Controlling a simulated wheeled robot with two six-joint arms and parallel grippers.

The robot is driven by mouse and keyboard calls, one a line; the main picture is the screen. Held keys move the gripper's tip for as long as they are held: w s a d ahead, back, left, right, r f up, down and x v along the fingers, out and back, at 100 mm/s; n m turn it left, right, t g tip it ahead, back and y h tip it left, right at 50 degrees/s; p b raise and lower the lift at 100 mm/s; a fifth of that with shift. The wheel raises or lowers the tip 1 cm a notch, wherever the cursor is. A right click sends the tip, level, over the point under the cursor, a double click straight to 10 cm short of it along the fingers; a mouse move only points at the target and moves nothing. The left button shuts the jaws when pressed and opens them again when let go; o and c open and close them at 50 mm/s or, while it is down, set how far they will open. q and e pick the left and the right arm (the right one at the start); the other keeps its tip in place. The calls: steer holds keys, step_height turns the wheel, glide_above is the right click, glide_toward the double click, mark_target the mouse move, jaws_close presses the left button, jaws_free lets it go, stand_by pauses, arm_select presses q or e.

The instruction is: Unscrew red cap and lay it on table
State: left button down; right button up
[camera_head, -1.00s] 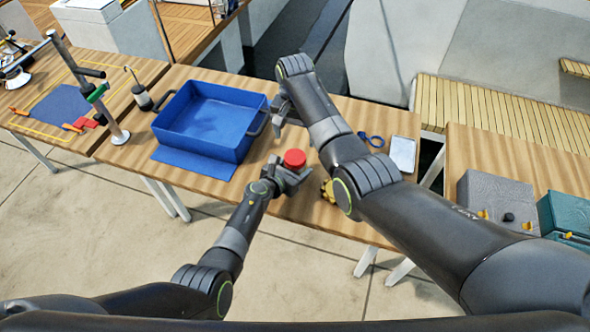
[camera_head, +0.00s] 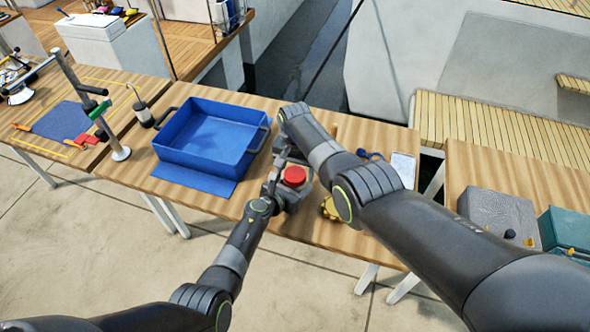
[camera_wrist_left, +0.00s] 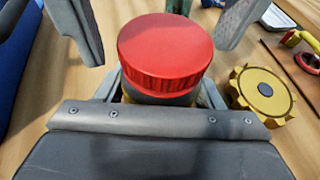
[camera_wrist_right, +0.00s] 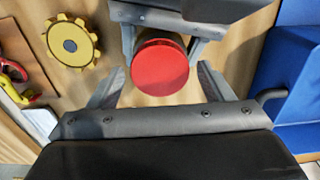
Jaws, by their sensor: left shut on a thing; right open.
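My right gripper (camera_head: 290,158) is open at the cap. In the right wrist view its fingers (camera_wrist_right: 160,75) stand on either side of the cap (camera_wrist_right: 160,68), with gaps visible. The container's lower part is mostly hidden by my left gripper.
A yellow knobbed wheel (camera_wrist_left: 262,92) lies on the table to the right of the container. A blue bin (camera_head: 205,135) on a blue mat (camera_head: 195,180) stands to the left. A white tray (camera_head: 403,170) lies to the right. Bare table shows in front.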

steer(key=shift+f, duration=0.1)
steer(key=c, duration=1)
steer(key=n, duration=0.6)
steer(key=shift+n, duration=0.3)
steer(key=shift+r, duration=0.3)
steer(key=shift+r, duration=0.75)
steer(key=shift+r, duration=0.1)
